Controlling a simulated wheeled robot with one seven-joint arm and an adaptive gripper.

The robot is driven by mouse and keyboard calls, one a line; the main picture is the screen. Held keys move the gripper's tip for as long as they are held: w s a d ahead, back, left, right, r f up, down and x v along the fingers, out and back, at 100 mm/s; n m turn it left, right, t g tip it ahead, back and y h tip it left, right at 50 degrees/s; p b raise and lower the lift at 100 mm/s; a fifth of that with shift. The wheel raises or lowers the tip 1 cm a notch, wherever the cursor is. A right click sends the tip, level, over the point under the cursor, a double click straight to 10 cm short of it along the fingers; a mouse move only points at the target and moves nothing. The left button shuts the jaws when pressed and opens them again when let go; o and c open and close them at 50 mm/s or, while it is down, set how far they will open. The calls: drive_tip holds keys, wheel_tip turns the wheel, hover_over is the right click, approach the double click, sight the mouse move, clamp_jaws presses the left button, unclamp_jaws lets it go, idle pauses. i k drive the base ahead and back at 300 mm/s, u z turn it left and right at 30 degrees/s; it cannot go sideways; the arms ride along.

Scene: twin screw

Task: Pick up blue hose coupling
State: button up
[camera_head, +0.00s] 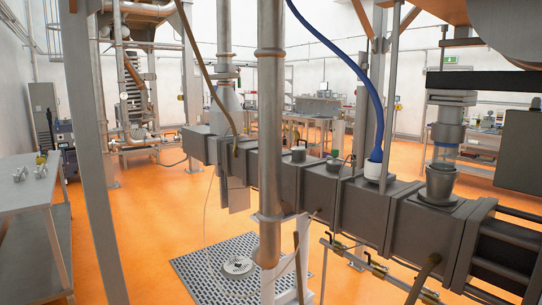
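The blue hose coupling (376,156) stands upright on top of the long grey machine barrel, right of the middle of the view. It is joined to a blue hose (352,58) that curves up and left out of the top of the picture. Its lower end meets a white round collar (374,172) on the barrel. My gripper is not in view, so its place relative to the coupling does not show.
The grey machine barrel (304,181) runs from centre left to lower right. A thick vertical metal pipe (270,130) and a thin upright bar (391,90) stand near the coupling. A metal table (28,193) is at left. Orange floor (150,225) is open between table and machine.

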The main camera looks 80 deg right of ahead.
sight(377, 154)
drive_tip(key=z, duration=3.4)
drive_tip(key=k, duration=0.5)
drive_tip(key=u, duration=1.75)
drive_tip(key=i, duration=2)
drive_tip(key=z, duration=0.05)
